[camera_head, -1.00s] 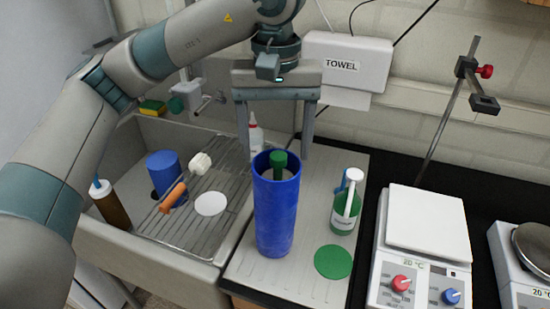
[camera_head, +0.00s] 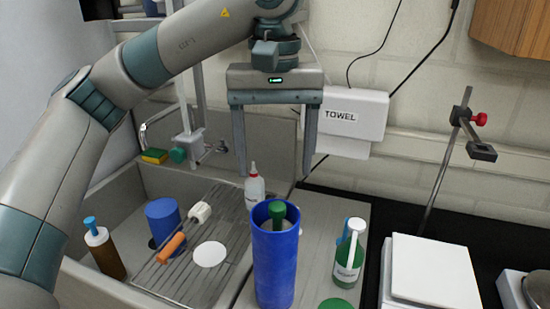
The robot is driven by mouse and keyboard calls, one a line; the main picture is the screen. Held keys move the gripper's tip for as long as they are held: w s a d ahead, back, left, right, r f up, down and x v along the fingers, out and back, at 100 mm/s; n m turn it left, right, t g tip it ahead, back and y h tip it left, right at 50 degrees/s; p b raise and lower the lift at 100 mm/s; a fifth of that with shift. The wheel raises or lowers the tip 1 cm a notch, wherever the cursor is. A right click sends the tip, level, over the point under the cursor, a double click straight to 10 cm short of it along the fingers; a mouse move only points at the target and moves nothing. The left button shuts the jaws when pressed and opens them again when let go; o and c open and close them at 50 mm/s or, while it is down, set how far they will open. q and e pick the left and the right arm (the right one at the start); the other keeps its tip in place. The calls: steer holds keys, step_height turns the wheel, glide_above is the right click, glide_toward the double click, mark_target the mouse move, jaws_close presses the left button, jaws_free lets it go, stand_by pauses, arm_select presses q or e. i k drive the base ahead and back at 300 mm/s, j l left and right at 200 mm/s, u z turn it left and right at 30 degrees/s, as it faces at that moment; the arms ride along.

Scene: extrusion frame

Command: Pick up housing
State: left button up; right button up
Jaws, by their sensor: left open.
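The tall blue cylinder (camera_head: 275,265) stands upright on the grey drainboard at the centre; I take it to be the housing. It is open at the top, and a green-capped piece (camera_head: 277,213) shows inside its mouth. My left gripper (camera_head: 275,174) is open and empty. Its two fingers point down, apart from each other, above and behind the cylinder's rim in the picture, touching nothing that I can see. The lower end of the cylinder is near the bottom edge of the picture. My right gripper is not in view.
A white bottle (camera_head: 255,187) stands just behind the cylinder, and a green bottle (camera_head: 347,262) stands to its right. The sink rack (camera_head: 205,285) is at left, beside a brown bottle (camera_head: 105,252). A white scale (camera_head: 432,270) and a stand (camera_head: 445,165) are at right.

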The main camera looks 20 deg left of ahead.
mark_target(275, 254)
steer(key=k, duration=1.5)
